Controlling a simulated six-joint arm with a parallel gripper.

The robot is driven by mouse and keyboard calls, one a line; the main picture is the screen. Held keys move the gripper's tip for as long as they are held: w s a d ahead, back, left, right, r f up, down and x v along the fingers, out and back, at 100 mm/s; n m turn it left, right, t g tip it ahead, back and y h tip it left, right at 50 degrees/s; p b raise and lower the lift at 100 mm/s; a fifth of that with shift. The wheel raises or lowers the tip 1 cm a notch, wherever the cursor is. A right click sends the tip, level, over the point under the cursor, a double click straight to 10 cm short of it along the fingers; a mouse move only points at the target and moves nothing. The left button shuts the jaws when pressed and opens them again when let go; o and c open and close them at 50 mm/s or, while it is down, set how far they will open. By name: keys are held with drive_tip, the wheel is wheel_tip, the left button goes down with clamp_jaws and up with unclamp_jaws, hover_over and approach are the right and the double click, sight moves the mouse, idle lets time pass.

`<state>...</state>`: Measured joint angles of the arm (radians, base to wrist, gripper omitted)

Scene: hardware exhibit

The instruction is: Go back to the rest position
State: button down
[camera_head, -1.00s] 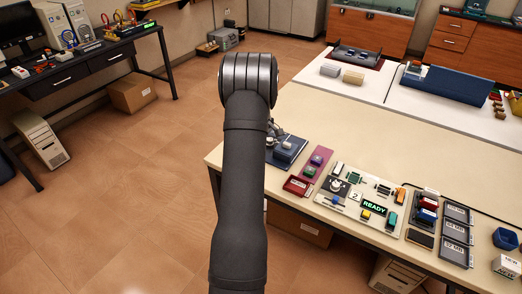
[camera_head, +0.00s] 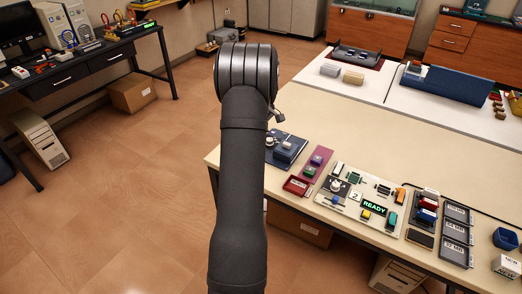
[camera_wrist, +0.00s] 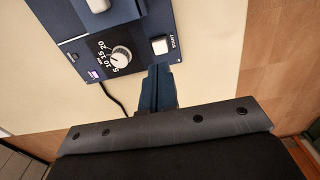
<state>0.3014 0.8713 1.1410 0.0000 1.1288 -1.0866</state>
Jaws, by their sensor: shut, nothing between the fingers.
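My gripper (camera_wrist: 158,84) shows in the wrist view with its dark blue fingers together and nothing between them. It is over the cream tabletop, by the near edge of a dark blue device. In the head view the blue device (camera_head: 288,150) sits at the table's left end, partly behind my arm. Only a small part of my gripper (camera_head: 278,117) shows there beside my arm.
The cream table (camera_head: 330,115) holds a board with a READY display (camera_head: 374,206), a maroon mat (camera_head: 316,166), grey cards (camera_head: 457,233) and a blue bin (camera_head: 505,238). The floor (camera_head: 130,190) left of my arm is open. A dark desk (camera_head: 90,70) stands at the left.

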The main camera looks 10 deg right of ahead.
drive_tip(key=shift+r, duration=0.5)
drive_tip(key=shift+f, duration=0.1)
